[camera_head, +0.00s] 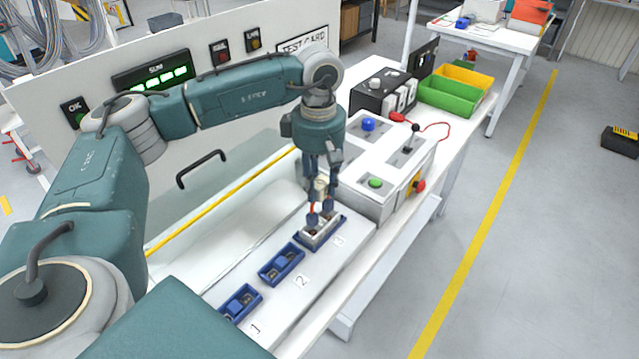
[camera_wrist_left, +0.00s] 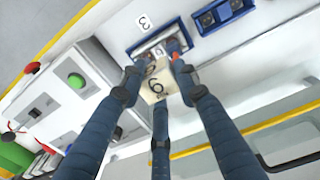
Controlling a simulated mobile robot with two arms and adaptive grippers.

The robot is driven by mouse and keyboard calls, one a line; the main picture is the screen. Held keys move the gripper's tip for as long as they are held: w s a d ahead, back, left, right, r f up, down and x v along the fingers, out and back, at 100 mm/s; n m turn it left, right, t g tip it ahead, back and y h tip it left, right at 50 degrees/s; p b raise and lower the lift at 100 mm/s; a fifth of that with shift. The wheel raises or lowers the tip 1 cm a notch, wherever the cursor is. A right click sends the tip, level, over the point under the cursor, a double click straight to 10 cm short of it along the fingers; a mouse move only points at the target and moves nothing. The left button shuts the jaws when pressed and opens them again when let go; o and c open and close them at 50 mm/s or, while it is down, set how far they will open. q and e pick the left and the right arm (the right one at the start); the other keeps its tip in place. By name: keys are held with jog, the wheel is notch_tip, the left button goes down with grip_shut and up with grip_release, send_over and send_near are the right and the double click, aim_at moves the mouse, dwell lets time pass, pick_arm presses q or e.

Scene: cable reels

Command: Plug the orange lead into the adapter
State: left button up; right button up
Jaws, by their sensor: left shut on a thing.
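My left gripper (camera_head: 320,205) points down over the blue holder marked 3 (camera_head: 340,230), in which a light grey block sits. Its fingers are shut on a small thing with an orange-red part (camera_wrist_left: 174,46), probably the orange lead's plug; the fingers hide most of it. In the left wrist view the gripper (camera_wrist_left: 156,70) is at the holder (camera_wrist_left: 135,49), and a beige tag (camera_wrist_left: 154,88) with a dark numeral shows between the fingers. I cannot tell whether the held part is seated in the block. The adapter cannot be told for certain. My right gripper is out of view.
Blue holders marked 2 (camera_head: 281,264) and 1 (camera_head: 240,302) lie along the bench. A control box (camera_head: 377,184) with a green button, a joystick and a red lead (camera_head: 398,118) stands behind. Green (camera_head: 449,101) and yellow (camera_head: 463,77) bins are farther back. A white panel stands on the left.

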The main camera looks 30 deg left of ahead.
pick_arm(q)
jog(key=shift+f, duration=0.2)
jog(key=shift+f+b, duration=0.25)
jog(key=shift+b, duration=0.15)
jog(key=shift+f+b, duration=1)
jog(key=shift+f, duration=0.25)
jog(key=o, duration=1.3)
jog(key=shift+o, duration=0.2)
